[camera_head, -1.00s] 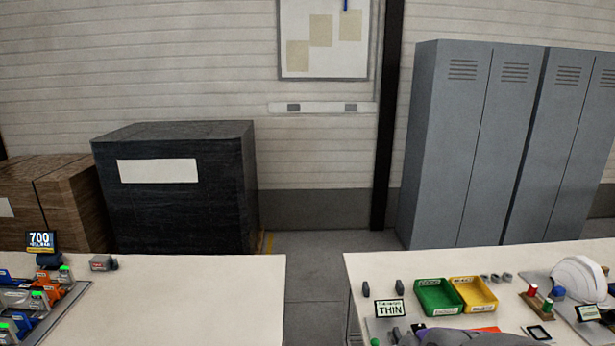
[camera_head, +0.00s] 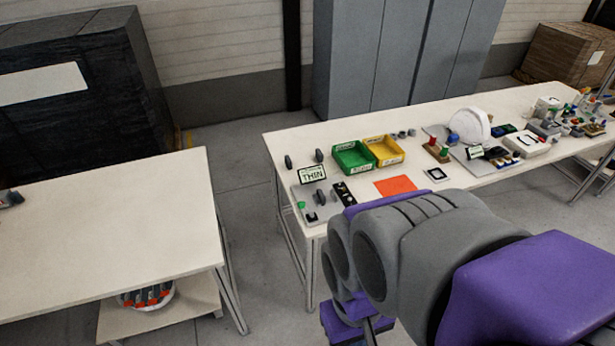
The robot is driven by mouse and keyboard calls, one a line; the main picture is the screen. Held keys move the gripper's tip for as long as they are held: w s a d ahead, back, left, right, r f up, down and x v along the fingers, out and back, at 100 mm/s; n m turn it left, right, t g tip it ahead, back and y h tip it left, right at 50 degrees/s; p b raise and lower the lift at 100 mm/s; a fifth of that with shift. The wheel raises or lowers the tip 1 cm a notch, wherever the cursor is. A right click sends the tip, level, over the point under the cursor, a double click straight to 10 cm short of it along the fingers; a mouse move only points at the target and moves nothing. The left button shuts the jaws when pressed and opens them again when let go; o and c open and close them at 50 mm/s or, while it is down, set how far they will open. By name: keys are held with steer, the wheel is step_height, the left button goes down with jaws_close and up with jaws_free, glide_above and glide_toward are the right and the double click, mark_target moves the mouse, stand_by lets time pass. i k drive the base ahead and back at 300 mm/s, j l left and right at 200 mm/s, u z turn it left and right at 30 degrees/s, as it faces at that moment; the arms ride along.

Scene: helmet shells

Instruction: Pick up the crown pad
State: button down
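I cannot make out a crown pad for certain; the small parts on the right table (camera_head: 290,133) are too small to tell apart. A white helmet shell (camera_head: 468,125) sits towards the back of that table. A green bin (camera_head: 353,158) and a yellow bin (camera_head: 384,151) stand side by side left of it. A flat orange square (camera_head: 396,186) lies in front of the bins. My grey and purple arm fills the lower right and hides part of the table's front edge. My gripper (camera_head: 352,322) shows only in part at the bottom, below the arm, and its fingers are not clear.
A small sign reading THIN (camera_head: 312,173) stands at the right table's left end, near small dark parts. The left table (camera_head: 110,220) is mostly bare, with a lower shelf (camera_head: 150,318) holding a round item. A floor gap (camera_head: 245,180) separates the tables. Lockers (camera_head: 385,50) stand behind.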

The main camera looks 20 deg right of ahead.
mark_target(320, 193)
steer(key=i+j, duration=0.65)
steer(key=i, duration=0.2)
steer(key=i+j+z, duration=0.1)
steer(key=z, duration=2.1)
